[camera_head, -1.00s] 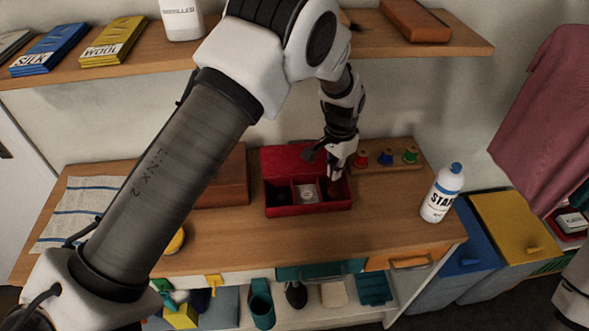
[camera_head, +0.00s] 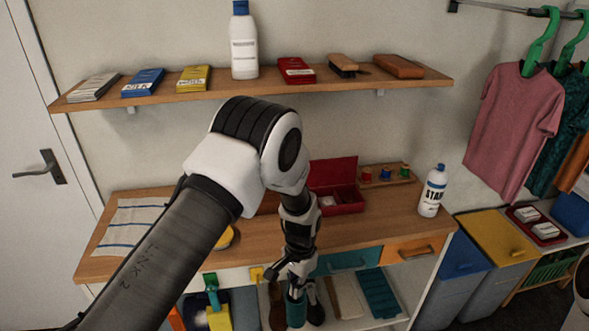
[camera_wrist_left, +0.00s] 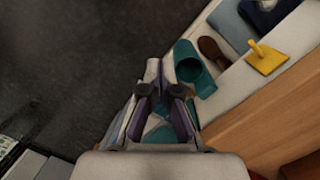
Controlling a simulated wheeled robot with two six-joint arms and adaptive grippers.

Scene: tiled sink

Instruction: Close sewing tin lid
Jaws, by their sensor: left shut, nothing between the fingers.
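The red sewing tin (camera_head: 349,208) stands on the wooden worktop, partly hidden by my left arm. Its lid (camera_head: 333,172) is open, raised at the back. Small contents show inside, too small to make out. My left gripper (camera_head: 293,282) is in front of the worktop's front edge, lower than the tin and apart from it. In the left wrist view my left gripper (camera_wrist_left: 153,70) is shut and empty, pointing down past the shelf edge. My right gripper is out of view.
A white STAR-labelled bottle (camera_head: 432,190) stands right of the tin, and a spool rack (camera_head: 388,176) behind it. A striped cloth (camera_head: 130,222) lies at left. A wall shelf (camera_head: 270,88) runs above.

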